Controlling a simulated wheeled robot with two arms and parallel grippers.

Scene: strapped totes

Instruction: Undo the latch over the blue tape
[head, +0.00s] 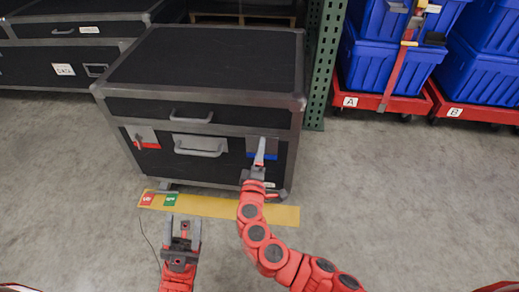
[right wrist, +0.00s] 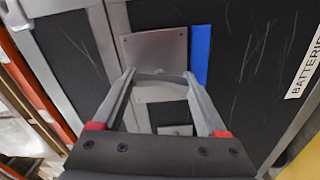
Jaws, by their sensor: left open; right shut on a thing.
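The black case (head: 200,60) stands on the floor with its front towards me. The blue tape (head: 250,155) is at the right of its front and shows as a strip (right wrist: 200,55) in the right wrist view. The latch over it has a grey metal plate (right wrist: 150,50). My right gripper (head: 260,150) is at this latch, shut on its grey lever (right wrist: 160,76), and covers much of it in the head view. I cannot tell how far the lever is turned. My left gripper (head: 183,228) is open and empty above the floor, in front of the case.
Another latch over red tape (head: 150,145) is at the left of the front, with a grey handle (head: 200,146) between. A yellow floor strip (head: 220,207) with red and green tags lies in front. Blue totes (head: 385,60) stand on red dollies at right; a green post (head: 322,60) is nearer.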

